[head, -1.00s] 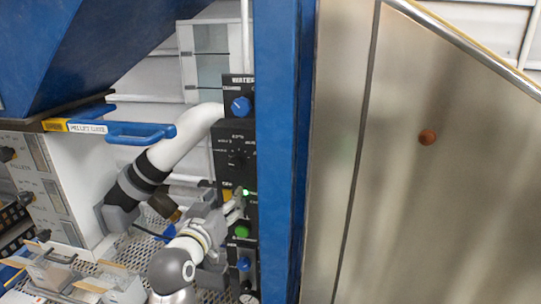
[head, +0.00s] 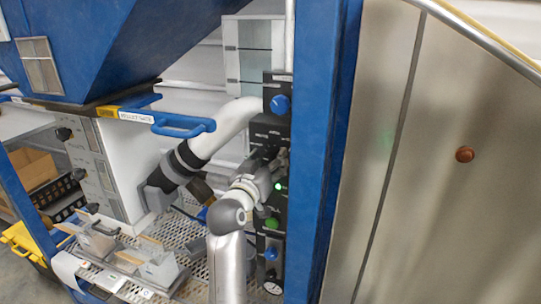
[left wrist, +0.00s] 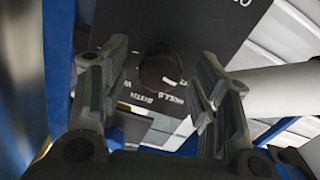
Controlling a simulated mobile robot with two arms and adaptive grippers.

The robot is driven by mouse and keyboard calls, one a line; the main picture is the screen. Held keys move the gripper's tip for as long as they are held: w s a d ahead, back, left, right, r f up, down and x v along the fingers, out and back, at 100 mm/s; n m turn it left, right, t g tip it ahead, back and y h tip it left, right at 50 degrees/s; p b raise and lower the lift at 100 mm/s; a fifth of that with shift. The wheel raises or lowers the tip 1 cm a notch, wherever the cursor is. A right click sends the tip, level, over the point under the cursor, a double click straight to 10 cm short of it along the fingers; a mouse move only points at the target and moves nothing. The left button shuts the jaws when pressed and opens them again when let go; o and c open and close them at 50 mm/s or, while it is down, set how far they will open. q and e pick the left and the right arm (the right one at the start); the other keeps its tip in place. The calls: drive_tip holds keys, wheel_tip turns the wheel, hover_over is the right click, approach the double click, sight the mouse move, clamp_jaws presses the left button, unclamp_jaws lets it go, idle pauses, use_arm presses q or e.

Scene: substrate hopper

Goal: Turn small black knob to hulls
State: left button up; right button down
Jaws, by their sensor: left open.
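The small black knob (left wrist: 160,73) shows in the left wrist view as a dark round knob on a black panel (left wrist: 205,25). White lettering beside it appears upside down; one word seems to read HULLS. In the head view my left gripper (head: 276,163) is at the black panel (head: 268,130) and hides the knob. In the left wrist view the gripper is open, with one finger on each side of the knob and visible gaps between. I cannot tell which way the knob points. My right gripper is not in view.
A large blue knob (head: 280,104) sits above. A green button (head: 271,224), a lower blue knob (head: 271,254) and a gauge (head: 272,287) are below. A blue post (head: 335,150) stands close on the right. A white pipe (head: 222,125) and blue handle (head: 185,125) are on the left.

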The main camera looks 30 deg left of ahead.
use_arm(q)
drive_tip(key=shift+w+a, duration=0.15)
drive_tip(key=shift+w, duration=0.5)
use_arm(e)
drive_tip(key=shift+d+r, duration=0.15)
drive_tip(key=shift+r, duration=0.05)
use_arm(q)
drive_tip(key=c, duration=1)
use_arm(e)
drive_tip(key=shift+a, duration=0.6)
use_arm(q)
drive_tip(key=shift+m, duration=0.3)
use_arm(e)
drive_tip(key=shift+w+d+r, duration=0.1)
use_arm(q)
drive_tip(key=m+p, duration=0.1)
drive_tip(key=m, duration=0.1)
drive_tip(key=shift+m, duration=0.4)
drive_tip(key=shift+m+p, duration=1.25)
drive_tip(key=shift+m, duration=0.95)
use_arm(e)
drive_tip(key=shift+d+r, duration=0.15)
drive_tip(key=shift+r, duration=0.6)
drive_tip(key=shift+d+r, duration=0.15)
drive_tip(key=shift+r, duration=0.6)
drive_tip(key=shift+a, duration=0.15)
